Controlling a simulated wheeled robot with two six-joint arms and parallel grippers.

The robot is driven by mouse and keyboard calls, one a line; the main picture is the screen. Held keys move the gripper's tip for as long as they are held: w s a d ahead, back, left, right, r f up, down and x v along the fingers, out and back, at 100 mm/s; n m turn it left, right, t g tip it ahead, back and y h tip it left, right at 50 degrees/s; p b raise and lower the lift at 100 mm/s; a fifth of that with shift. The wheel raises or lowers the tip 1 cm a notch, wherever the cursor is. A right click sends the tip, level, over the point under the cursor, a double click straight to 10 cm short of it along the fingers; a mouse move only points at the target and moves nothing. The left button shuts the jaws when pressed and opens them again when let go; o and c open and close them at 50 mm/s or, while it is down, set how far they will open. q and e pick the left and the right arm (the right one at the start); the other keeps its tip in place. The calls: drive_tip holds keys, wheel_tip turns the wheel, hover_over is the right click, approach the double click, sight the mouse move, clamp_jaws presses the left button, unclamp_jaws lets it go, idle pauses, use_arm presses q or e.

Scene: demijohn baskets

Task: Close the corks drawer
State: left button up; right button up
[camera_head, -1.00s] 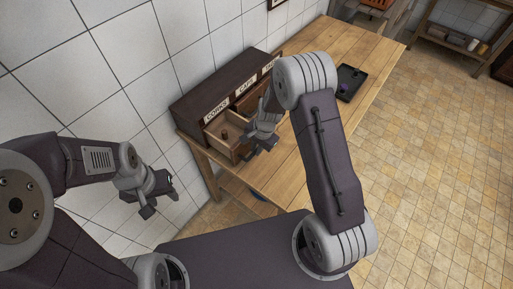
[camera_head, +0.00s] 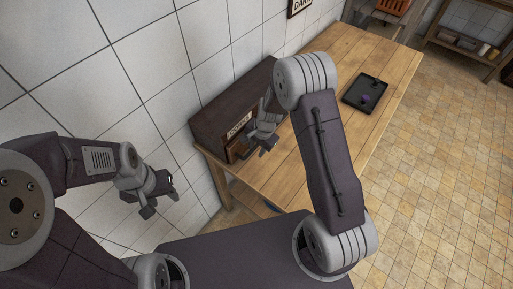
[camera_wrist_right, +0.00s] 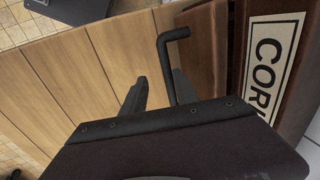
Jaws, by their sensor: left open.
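The dark wooden drawer cabinet (camera_head: 222,105) stands on the table against the tiled wall. Its CORKS label (camera_head: 239,127) also shows in the right wrist view (camera_wrist_right: 270,62). The brown corks drawer front (camera_wrist_right: 203,45) with its dark bar handle (camera_wrist_right: 168,60) is below that label. My right gripper (camera_head: 259,143) is at the drawer front, fingers apart, close to the handle. My left gripper (camera_head: 160,197) is open and empty, left of the table.
The wooden table (camera_head: 345,70) extends to the far right. A black tray (camera_head: 352,99) with small items lies on it. A shelf (camera_head: 460,50) stands at the back right. My right arm covers part of the cabinet. The tiled floor at right is clear.

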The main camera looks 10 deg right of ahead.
drive_tip(key=shift+w+a+f, duration=0.2)
drive_tip(key=shift+w+a, duration=0.1)
drive_tip(key=shift+a, duration=0.05)
use_arm(q)
drive_tip(key=shift+w+a, duration=0.2)
drive_tip(key=shift+w, duration=0.05)
use_arm(e)
drive_tip(key=v, duration=0.9)
drive_tip(key=shift+w, duration=0.15)
use_arm(q)
drive_tip(key=shift+w+f+b, duration=0.1)
drive_tip(key=shift+f+b, duration=2.25)
drive_tip(key=shift+f, duration=0.15)
use_arm(e)
drive_tip(key=s+d+n, duration=0.2)
drive_tip(key=s+n, duration=0.3)
drive_tip(key=s, duration=0.3)
drive_tip(key=s+d+n+h, duration=0.1)
drive_tip(key=s+n, duration=0.4)
drive_tip(key=s, duration=0.3)
drive_tip(key=shift+s+d+f+g, duration=0.15)
drive_tip(key=shift+d+f+g, duration=0.25)
